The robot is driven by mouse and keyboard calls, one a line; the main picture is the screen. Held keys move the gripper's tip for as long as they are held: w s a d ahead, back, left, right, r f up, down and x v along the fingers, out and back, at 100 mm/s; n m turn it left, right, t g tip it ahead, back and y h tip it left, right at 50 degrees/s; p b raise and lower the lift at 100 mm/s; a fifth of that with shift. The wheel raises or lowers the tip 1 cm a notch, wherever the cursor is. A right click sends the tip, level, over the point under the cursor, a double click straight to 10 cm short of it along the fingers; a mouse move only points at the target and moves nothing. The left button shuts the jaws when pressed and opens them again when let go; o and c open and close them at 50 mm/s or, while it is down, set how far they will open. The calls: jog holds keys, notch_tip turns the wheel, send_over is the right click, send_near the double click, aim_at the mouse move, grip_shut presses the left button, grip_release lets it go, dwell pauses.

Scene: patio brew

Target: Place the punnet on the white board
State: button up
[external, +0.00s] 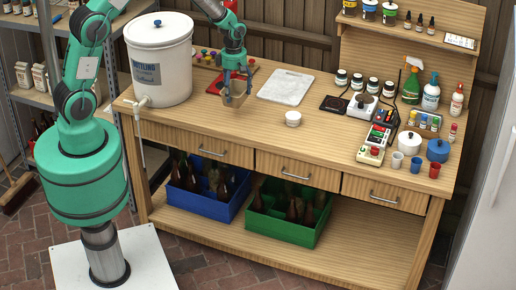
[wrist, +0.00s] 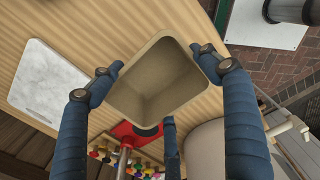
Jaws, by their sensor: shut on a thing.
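The punnet (external: 236,98) is a tan, open-topped box. In the wrist view the punnet (wrist: 158,88) looks empty and sits between blue fingers. My gripper (external: 238,82) is shut on it; the fingers (wrist: 158,72) press on opposite sides near its rim. The punnet is over the left part of the bench, left of the white board; I cannot tell whether its base touches the wood. The white board (external: 286,87) is a flat, grey-veined slab lying bare on the bench. In the wrist view the board (wrist: 45,84) is at the left, apart from the punnet.
A white bucket (external: 161,62) with a tap stands left of the punnet. A red-based tool (external: 216,86) is just behind it. A small white round tub (external: 293,118) sits in front of the board. Jars (external: 357,81) and a black scale (external: 333,104) stand right of the board.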

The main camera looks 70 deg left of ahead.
aim_at(243, 87)
jog(key=w+p, duration=0.1)
jog(key=w, duration=0.1)
jog(key=w+a+p, duration=0.1)
jog(key=shift+w, duration=0.4)
jog(key=shift+w+a+f+p, duration=0.15)
jog(key=shift+w+p, duration=0.1)
jog(key=shift+w, duration=0.3)
jog(key=shift+w+a+f+p, duration=0.1)
jog(key=shift+w+a+p, duration=0.1)
jog(key=shift+w, duration=0.35)
jog(key=shift+w, duration=0.1)
jog(key=w+a, duration=0.1)
jog(key=w, duration=0.4)
jog(key=w+a+f, duration=0.1)
jog(key=w, duration=0.4)
jog(key=w+a, duration=0.1)
jog(key=w, duration=0.4)
jog(key=shift+w+a+f, duration=0.15)
jog(key=shift+a+f, duration=0.1)
jog(key=shift+a, duration=0.15)
jog(key=shift+f, duration=0.1)
jog(key=shift+f+p, duration=0.3)
jog(key=shift+f, duration=1.35)
jog(key=shift+f, duration=0.15)
jog(key=o, duration=0.9)
